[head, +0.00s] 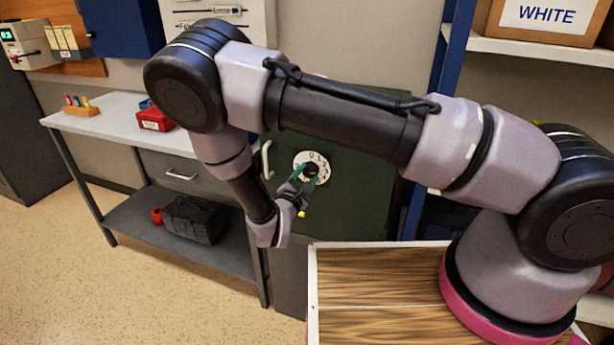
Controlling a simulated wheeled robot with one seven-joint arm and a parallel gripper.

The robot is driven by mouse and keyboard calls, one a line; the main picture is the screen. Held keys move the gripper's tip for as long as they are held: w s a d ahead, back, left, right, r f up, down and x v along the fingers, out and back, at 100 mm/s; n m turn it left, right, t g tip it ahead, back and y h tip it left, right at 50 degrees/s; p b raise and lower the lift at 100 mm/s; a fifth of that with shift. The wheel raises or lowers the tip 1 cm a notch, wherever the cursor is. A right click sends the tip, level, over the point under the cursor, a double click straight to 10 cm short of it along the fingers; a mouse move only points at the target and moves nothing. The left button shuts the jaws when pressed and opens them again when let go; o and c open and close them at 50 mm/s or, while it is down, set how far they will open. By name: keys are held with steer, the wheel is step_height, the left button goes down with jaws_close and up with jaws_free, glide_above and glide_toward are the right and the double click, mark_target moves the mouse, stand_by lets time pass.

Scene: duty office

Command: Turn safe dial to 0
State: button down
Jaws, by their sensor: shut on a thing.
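The dark green safe (352,192) stands behind my arm, with a pale handle (267,160) at its left edge. A round white dial (301,160) with dark numbers is on its door; digits such as 0, 1 and 2 show near its top and right. My gripper (308,175) is at the dial's middle, shut on the dark dial knob (311,169). My fingers hide the lower part of the dial. Which number the dial is set to cannot be read.
A grey workbench (110,122) at the left holds a red box (155,119) and a small tool block (80,110); a black toolbox (193,220) sits on its lower shelf. A shelf with a box marked WHITE (540,22) is at the right. The floor (60,270) at left is clear.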

steer(key=n, duration=0.4)
steer(key=shift+n, duration=0.3)
steer(key=n, duration=0.3)
steer(key=shift+n, duration=0.4)
steer(key=n, duration=0.3)
steer(key=shift+a+n, duration=0.1)
steer(key=shift+n, duration=2.1)
steer(key=shift+c, duration=1.4)
jaws_free()
